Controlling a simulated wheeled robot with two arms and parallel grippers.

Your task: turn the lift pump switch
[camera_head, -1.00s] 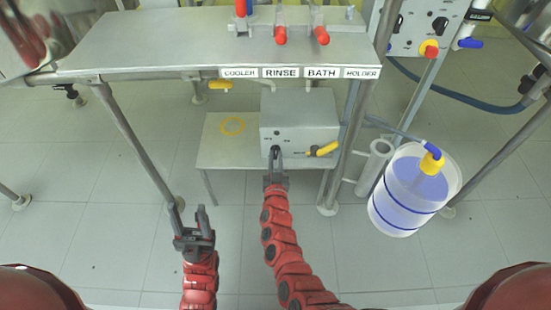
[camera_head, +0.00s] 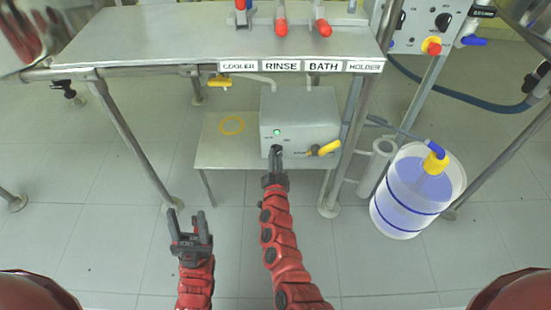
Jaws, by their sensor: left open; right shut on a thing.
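The lift pump looks to be the grey box (camera_head: 300,115) on the low shelf under the table. A small green light (camera_head: 277,132) is lit on its front face. My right gripper (camera_head: 276,158) is at the lower left of that face, below the light, shut on the small dark switch there. The fingers hide most of the switch, so its exact angle cannot be told. My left gripper (camera_head: 189,222) is open and empty, above the floor to the left of the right arm and apart from the pump.
A yellow-handled valve (camera_head: 324,149) sticks out at the right of the box front. The steel table (camera_head: 200,38) is above, with legs on both sides. A clear drum (camera_head: 412,190) of bluish liquid stands at right.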

